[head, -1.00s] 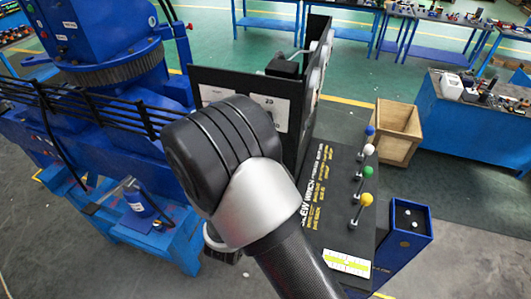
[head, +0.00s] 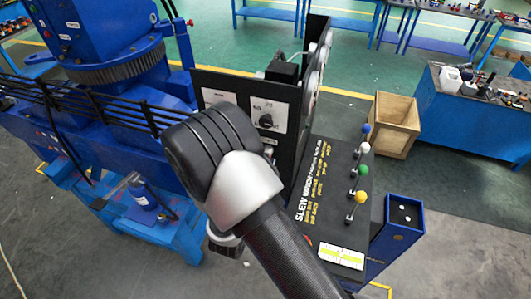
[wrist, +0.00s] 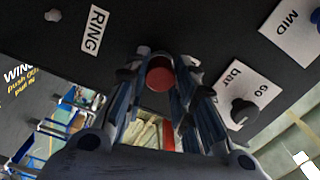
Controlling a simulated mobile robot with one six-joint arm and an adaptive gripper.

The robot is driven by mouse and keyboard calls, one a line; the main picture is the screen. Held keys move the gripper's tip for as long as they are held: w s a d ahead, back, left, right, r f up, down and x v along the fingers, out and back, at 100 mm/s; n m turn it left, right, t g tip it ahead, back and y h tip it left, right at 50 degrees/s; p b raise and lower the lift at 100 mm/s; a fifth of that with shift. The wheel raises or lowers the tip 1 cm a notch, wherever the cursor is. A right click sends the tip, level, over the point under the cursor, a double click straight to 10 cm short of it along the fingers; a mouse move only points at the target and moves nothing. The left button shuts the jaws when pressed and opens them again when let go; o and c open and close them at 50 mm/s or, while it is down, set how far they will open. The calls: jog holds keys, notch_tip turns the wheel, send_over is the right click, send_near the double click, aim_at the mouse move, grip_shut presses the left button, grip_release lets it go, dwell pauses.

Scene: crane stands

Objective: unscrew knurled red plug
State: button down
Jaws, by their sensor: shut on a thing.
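The knurled red plug (wrist: 160,77) shows in the wrist view as a round red face with a dark rim, on the underside of the dark panel. My gripper (wrist: 160,80) has its two fingers on either side of the plug and is shut on it. The fingertips cover the plug's sides, so its knurling and thread cannot be made out. In the head view my arm hides the plug and the fingers.
A RING label (wrist: 95,29) and a black knob (wrist: 243,112) by a "60 bar" label flank the plug. In the head view, the console (head: 310,215) carries several ball-topped levers (head: 358,196). A wooden crate (head: 395,125) stands behind it.

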jog(key=n, duration=0.4)
jog(key=shift+s+f, duration=0.1)
jog(key=c, duration=1.2)
grip_release()
jog(key=shift+c, duration=0.2)
jog(key=shift+c, duration=0.9)
